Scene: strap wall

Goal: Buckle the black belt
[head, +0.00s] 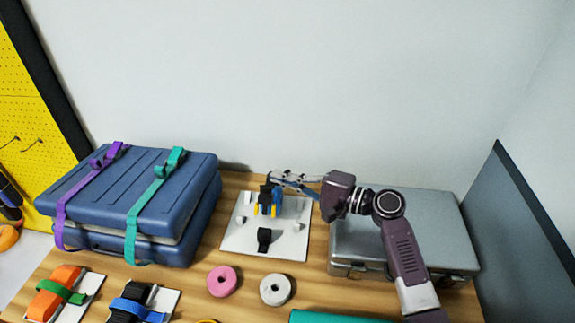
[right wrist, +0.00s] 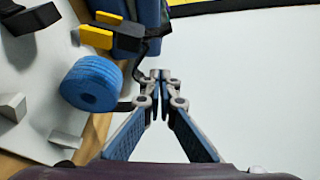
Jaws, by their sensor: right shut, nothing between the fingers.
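The black belt lies on a white plate (head: 236,238) in the middle of the table. One black end (head: 264,240) is at the plate's front. The other black part (head: 265,193) stands at the back, beside yellow and blue pieces. In the right wrist view, a black piece with yellow tips (right wrist: 124,41) and a thin dark strap show left of the fingers, and another black end (right wrist: 32,18) is at the upper left. My right gripper (head: 273,178) is shut and empty at the plate's back edge; its fingertips (right wrist: 161,78) are close to the thin strap. Contact is unclear. My left gripper is out of view.
A blue roll (right wrist: 94,83) sits beside the black piece. Blue cases (head: 130,205) with purple and teal straps stand left. A grey metal case (head: 440,235) lies under my right arm. Pink (head: 222,281) and white (head: 275,289) rolls lie in front of the plate.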

